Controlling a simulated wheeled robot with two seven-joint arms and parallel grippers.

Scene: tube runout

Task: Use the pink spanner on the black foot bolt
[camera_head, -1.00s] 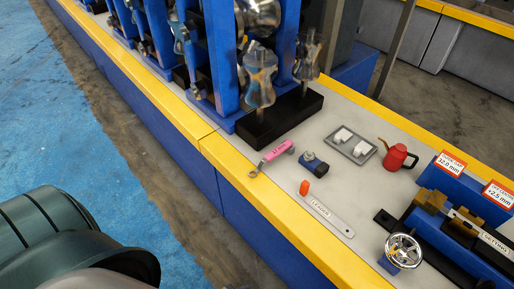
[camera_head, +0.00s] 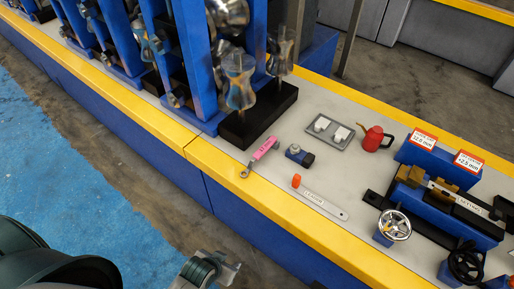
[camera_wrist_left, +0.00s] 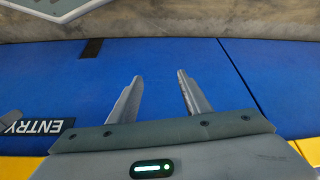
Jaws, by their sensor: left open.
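The pink spanner (camera_head: 264,151) lies on the grey bench top near the yellow edge, its metal ring end (camera_head: 245,173) toward the edge. The black foot (camera_head: 257,115) is a long block under the shiny rollers, just behind the spanner. I cannot make out its bolt clearly. My left gripper (camera_head: 222,264) is low in front of the bench, well apart from the spanner. In the left wrist view its two fingers (camera_wrist_left: 160,78) are spread with nothing between them, facing the blue bench side. My right gripper is not in view.
Beside the spanner lie a small blue-and-black part (camera_head: 300,155) and a labelled strip (camera_head: 323,204) with an orange end. A grey tray (camera_head: 327,143), a red can (camera_head: 373,138) and a handwheel (camera_head: 394,225) stand to the right. Blue roller stands (camera_head: 196,60) rise at the back left.

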